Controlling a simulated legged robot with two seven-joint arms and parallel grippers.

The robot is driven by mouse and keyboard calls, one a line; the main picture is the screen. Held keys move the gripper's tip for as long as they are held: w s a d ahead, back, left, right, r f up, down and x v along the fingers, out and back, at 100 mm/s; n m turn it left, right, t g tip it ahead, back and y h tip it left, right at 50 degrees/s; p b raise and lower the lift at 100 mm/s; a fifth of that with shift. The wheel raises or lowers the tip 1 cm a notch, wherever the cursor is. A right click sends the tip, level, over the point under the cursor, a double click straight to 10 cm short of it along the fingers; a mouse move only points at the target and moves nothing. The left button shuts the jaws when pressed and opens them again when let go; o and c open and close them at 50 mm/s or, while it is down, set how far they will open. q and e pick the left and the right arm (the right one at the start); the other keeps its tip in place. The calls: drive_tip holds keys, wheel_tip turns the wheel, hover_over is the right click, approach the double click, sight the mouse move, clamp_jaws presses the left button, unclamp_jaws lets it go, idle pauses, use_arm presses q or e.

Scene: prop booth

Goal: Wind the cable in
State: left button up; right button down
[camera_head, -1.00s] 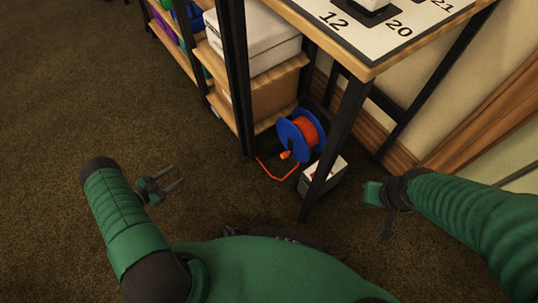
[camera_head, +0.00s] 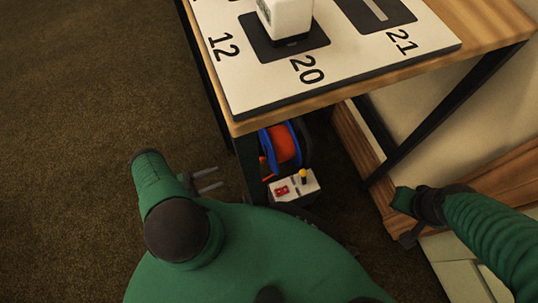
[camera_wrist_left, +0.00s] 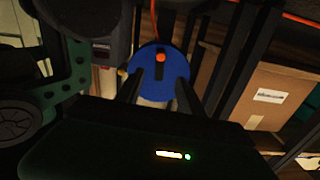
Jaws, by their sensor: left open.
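A cable reel with a blue flange and an orange wound cable (camera_head: 284,147) stands on the floor under the table, partly hidden by a table leg. In the left wrist view its blue disc (camera_wrist_left: 172,90) faces me, with an orange knob (camera_wrist_left: 159,57) near its upper edge. A thin orange cable (camera_wrist_left: 301,18) crosses the top right there. My left gripper (camera_head: 209,180) is open and empty, left of the reel and apart from it. In the wrist view its fingers (camera_wrist_left: 163,92) frame the disc's lower part. My right gripper (camera_head: 402,218) is at the right; its fingers are unclear.
A small grey box (camera_head: 293,187) with a red panel and yellow knob stands in front of the reel. The wooden table (camera_head: 490,40), with a numbered board, overhangs it. A cardboard box (camera_wrist_left: 262,95) sits on shelving. Carpet at left is clear.

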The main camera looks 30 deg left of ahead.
use_arm(q)
drive_tip(key=b+x, duration=0.3)
drive_tip(key=x, duration=1.3)
drive_tip(key=shift+w, duration=0.25)
clamp_jaws()
idle(0.5)
